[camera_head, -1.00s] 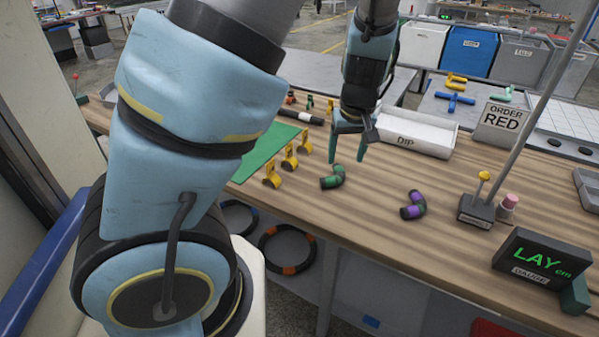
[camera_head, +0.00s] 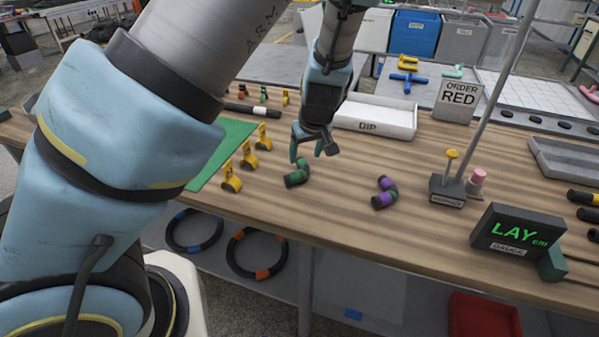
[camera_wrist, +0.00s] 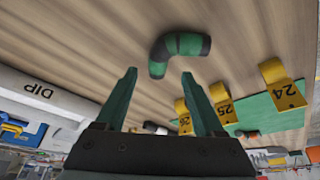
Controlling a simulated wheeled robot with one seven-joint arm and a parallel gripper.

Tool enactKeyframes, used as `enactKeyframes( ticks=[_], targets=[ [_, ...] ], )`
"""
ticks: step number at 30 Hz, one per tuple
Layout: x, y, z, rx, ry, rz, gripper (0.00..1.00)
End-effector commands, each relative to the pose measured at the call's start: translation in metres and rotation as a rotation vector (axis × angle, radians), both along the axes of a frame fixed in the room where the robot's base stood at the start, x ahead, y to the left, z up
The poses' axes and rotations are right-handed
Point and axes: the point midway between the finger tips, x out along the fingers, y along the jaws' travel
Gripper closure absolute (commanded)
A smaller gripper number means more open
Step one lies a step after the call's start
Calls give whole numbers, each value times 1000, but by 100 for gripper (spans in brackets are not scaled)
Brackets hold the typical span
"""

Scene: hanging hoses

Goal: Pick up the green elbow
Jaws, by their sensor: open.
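The green elbow (camera_head: 298,174) lies on the wooden bench, a bent green tube with dark ends. It also shows in the wrist view (camera_wrist: 182,46), just beyond my fingertips. My gripper (camera_head: 313,150) is open and empty, with its fingers above and just behind the elbow in the head view. In the wrist view the two green fingers (camera_wrist: 158,76) stand apart, with the elbow ahead of the gap between them and not between the fingers. No contact with the elbow shows.
Yellow numbered clips (camera_head: 247,155) stand left of the elbow by a green mat (camera_head: 212,165). A purple elbow (camera_head: 384,193) lies to the right. The white DIP tray (camera_head: 375,132) is behind. A gauge post (camera_head: 446,190) and LAY display (camera_head: 517,232) stand further right.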

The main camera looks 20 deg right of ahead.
Motion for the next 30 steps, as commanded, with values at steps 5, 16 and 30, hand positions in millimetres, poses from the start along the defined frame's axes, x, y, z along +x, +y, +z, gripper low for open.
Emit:
enactKeyframes(
  ticks=[5, 16, 30],
  targets=[
    [7, -2, -24, 3, 3, 3, 30],
    [15, -4, -46, 0, 0, 0, 30],
    [15, -4, -46, 0, 1, 0, 74]
  ],
)
